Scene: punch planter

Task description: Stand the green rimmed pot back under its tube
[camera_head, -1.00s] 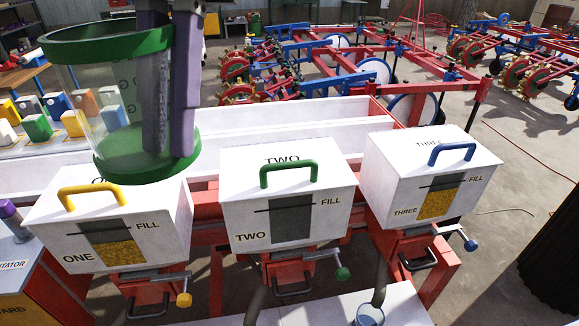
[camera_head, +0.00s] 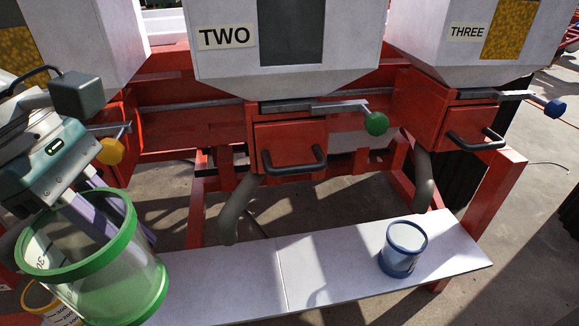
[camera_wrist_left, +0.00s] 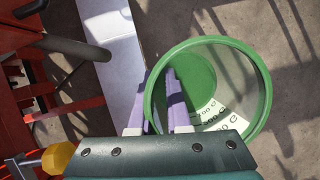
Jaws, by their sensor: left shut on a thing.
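The green rimmed pot (camera_head: 148,285) is clear-walled and hangs at the lower left, tilted, near the shelf's left part. It also shows in the left wrist view (camera_wrist_left: 245,60), where I look into its open top. My left gripper (camera_head: 122,222) is shut on its wall, with one purple finger inside and one outside. The fingers also show in the left wrist view (camera_wrist_left: 158,100). The tube (camera_head: 238,215) under hopper TWO curves down to the white shelf (camera_head: 225,275); the shelf below it is bare. My right gripper is out of view.
A blue rimmed pot (camera_head: 402,252) stands on the shelf's right part, near hopper THREE's tube (camera_head: 423,180). A yellow rimmed pot (camera_head: 50,303) is partly hidden behind the green one. The red frame, handle (camera_head: 295,165) and green knob (camera_head: 376,123) overhang the shelf.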

